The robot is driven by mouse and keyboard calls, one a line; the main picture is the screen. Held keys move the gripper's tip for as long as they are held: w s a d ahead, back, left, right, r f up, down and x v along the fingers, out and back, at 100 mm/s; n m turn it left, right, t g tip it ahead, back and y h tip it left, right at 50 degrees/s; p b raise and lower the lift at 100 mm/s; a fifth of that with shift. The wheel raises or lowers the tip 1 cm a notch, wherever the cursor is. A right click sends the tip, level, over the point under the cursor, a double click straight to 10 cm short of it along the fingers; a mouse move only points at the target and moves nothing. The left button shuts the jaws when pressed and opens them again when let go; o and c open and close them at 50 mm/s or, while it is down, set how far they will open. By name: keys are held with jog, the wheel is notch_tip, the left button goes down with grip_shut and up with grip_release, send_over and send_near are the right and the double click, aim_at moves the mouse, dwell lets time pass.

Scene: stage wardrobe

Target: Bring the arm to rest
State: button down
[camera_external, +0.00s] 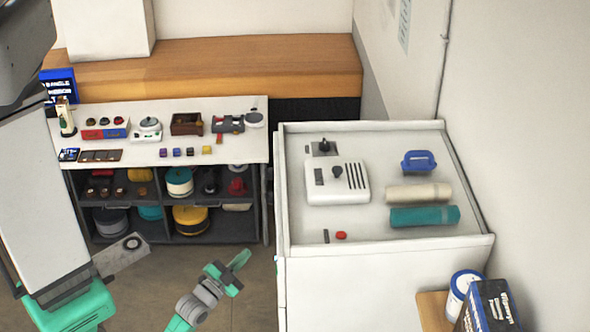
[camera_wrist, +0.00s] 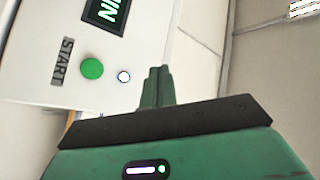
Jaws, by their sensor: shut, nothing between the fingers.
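My gripper (camera_external: 240,260) is in the lower middle of the external view, in front of the shelf unit and left of the white cabinet. Its green fingers point up and to the right. In the wrist view the two fingers (camera_wrist: 157,86) lie together, shut with nothing between them. The fingers look apart from the button.
The white cabinet (camera_external: 330,285) carries a white device (camera_external: 338,183), a blue-handled item (camera_external: 419,162) and cream (camera_external: 418,194) and teal (camera_external: 425,216) rolls. A white-topped shelf unit (camera_external: 235,150) holds several small items. Open floor (camera_external: 255,285) surrounds my gripper.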

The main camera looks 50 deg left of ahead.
jog(key=s+r+n+t+p, duration=0.1)
jog(key=s+r+n, duration=0.2)
jog(key=r, duration=1)
jog(key=s+r+n+t+h+p, duration=0.1)
jog(key=s+r+n, duration=0.3)
jog(key=r, duration=0.9)
jog(key=shift+d+r+n+t+p, duration=0.2)
jog(key=shift+r+n+t+p, duration=0.15)
jog(key=shift+n+t, duration=0.35)
jog(key=shift+w, duration=0.1)
